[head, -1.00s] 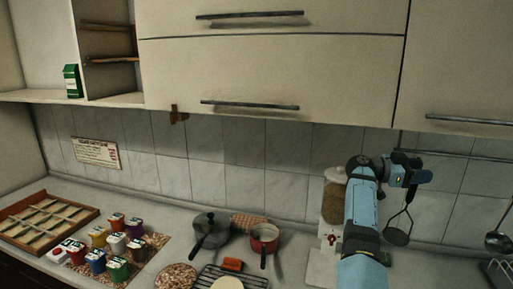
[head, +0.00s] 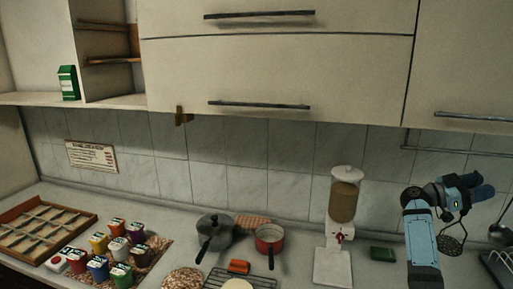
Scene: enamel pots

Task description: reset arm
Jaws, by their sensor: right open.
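My right arm rises at the right of the head view, and my right gripper (head: 468,190) is up in front of the tiled wall. It is open, and I see nothing held in it. A hanging utensil (head: 452,238) shows just below and behind it; I cannot tell any contact. My left gripper is not in view. A dark grey enamel pot (head: 214,232) with a lid and a red pot (head: 269,240) stand on the counter at the middle.
A dispenser (head: 343,205) and a green box (head: 383,254) stand left of my arm. Several colored containers (head: 98,243) and a wooden divided tray (head: 80,219) are at the left. Cabinets (head: 270,70) hang above. A rack (head: 250,277) lies at the front.

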